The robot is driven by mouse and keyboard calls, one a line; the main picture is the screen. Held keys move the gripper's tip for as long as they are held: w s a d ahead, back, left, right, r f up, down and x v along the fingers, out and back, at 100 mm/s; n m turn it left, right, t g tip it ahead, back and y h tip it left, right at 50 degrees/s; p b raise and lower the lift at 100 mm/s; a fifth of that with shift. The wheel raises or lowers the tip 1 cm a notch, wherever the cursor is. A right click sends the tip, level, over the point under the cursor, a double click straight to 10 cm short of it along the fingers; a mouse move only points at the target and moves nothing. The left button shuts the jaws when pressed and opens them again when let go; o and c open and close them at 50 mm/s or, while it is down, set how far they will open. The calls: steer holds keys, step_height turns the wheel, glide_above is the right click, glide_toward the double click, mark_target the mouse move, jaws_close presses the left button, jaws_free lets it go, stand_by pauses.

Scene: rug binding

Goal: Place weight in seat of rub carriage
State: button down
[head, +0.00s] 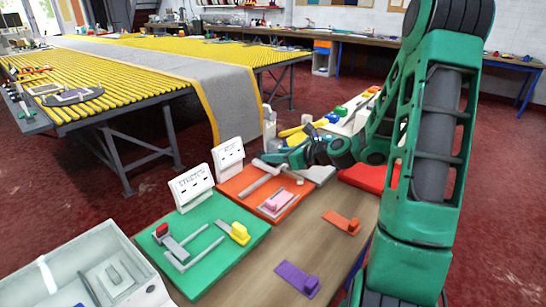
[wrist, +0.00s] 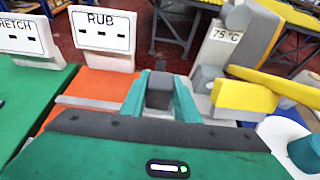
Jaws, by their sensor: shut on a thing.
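My gripper (wrist: 160,92) is shut on a dark grey block, the weight (wrist: 159,88), held between its teal fingers in the wrist view. In the head view my gripper (head: 276,158) is over the back edge of the orange board (head: 239,187); the weight cannot be made out there. The board stands before the RUB sign (wrist: 103,27) and also shows in the wrist view (wrist: 104,85). On the board are a pale grey bar (head: 262,182) and a pink block on a pale plate (head: 276,202). Which part is the rub carriage's seat, I cannot tell.
The green board (head: 222,262) with grey rails and red and yellow blocks lies at front left. Orange (head: 341,222) and purple (head: 297,279) pieces lie on bare wood. A yellow block (wrist: 244,97) and a 75 °C display (wrist: 225,36) stand right of my gripper.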

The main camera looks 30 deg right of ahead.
steer(key=c, duration=1.4)
jaws_free()
steer(key=shift+f, duration=0.1)
steer(key=shift+o, duration=0.2)
